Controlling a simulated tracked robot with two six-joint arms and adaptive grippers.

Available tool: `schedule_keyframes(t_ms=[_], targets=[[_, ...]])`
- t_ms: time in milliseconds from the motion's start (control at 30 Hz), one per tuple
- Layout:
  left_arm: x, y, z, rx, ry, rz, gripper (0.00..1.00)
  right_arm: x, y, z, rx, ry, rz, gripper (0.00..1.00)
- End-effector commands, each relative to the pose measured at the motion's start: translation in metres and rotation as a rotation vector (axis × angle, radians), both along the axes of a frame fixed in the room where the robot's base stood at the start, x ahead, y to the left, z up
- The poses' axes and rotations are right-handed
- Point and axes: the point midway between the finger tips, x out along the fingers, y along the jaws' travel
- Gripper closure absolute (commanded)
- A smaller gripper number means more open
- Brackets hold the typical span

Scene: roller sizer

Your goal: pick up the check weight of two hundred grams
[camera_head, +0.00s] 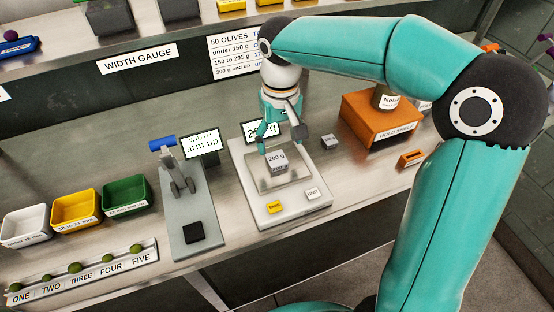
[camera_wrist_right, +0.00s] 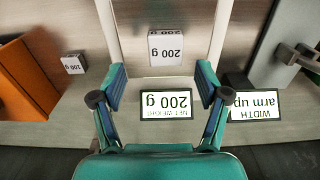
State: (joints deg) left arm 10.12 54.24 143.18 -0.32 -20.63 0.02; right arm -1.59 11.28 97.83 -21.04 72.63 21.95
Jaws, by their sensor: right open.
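The grey check weight (camera_head: 277,161), marked 200 g, stands on the pan of the white scale (camera_head: 311,204). In the right wrist view the weight (camera_wrist_right: 166,48) appears upside down, ahead of the fingertips. The scale's display (camera_wrist_right: 166,104) reads 200 g. My right gripper (camera_head: 283,142) is at the back of the scale, close to the weight in the picture. In the right wrist view the right gripper (camera_wrist_right: 153,97) is open with nothing between its fingers. My left gripper is not in view.
An orange box (camera_head: 378,122) is farther right. The width gauge (camera_head: 188,208) stands left of the scale. Coloured bins and a numbered olive rack (camera_head: 88,274) are at left.

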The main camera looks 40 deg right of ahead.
Motion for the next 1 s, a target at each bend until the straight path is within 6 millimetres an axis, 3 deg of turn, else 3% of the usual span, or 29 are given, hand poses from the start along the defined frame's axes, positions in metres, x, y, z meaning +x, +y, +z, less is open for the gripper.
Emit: schedule_keyframes(t_ms=[167, 433, 733, 1000], targets=[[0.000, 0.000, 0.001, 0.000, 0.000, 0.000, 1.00, 0.000, 0.003, -0.012, 0.000, 0.003, 0.002, 0.25], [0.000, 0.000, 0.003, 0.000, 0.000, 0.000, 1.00, 0.001, 0.007, -0.048, 0.000, 0.004, 0.001, 0.25], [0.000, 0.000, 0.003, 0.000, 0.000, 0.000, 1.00, 0.002, 0.008, -0.053, 0.000, 0.000, 0.002, 0.25], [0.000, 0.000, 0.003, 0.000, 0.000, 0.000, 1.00, 0.002, 0.008, -0.053, 0.000, 0.000, 0.003, 0.70]])
